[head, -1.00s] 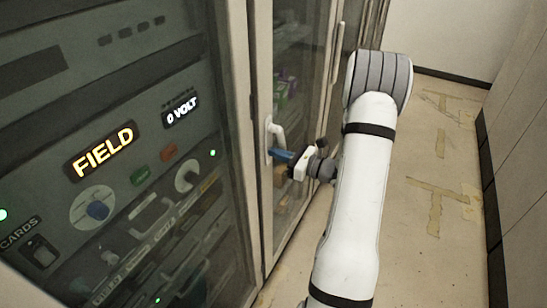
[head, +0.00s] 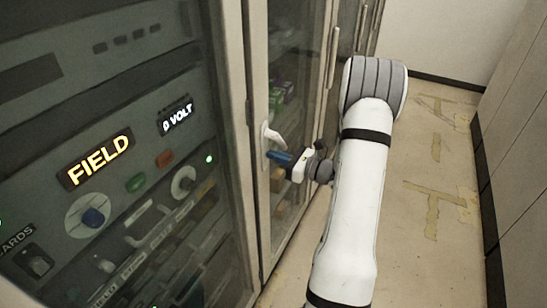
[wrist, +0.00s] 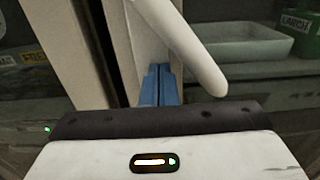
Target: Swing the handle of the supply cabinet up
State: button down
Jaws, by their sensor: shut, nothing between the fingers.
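The supply cabinet (head: 262,215) has a pale frame and a glass door, left of my arm. Its white lever handle (head: 271,134) sits on the door frame and slants down to the right. In the wrist view the handle (wrist: 182,45) crosses diagonally above my fingers, its free end at lower right. My gripper (head: 269,154) has blue fingers, pressed together and empty. In the wrist view the fingertips (wrist: 158,68) are just below the handle, beside its mount plate. I cannot tell whether they touch the handle.
A dark equipment rack (head: 120,130) with lit signs and knobs stands close on the left. Inside the cabinet is a white tray (wrist: 240,38) behind glass. Open floor (head: 430,170) lies right of my arm, bounded by grey cabinets (head: 515,140).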

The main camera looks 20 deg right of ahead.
jog(key=shift+s+a+f+b, duration=0.55)
jog(key=shift+a+f, duration=0.1)
jog(key=shift+a, duration=0.05)
jog(key=v, duration=0.9)
dwell(0.3)
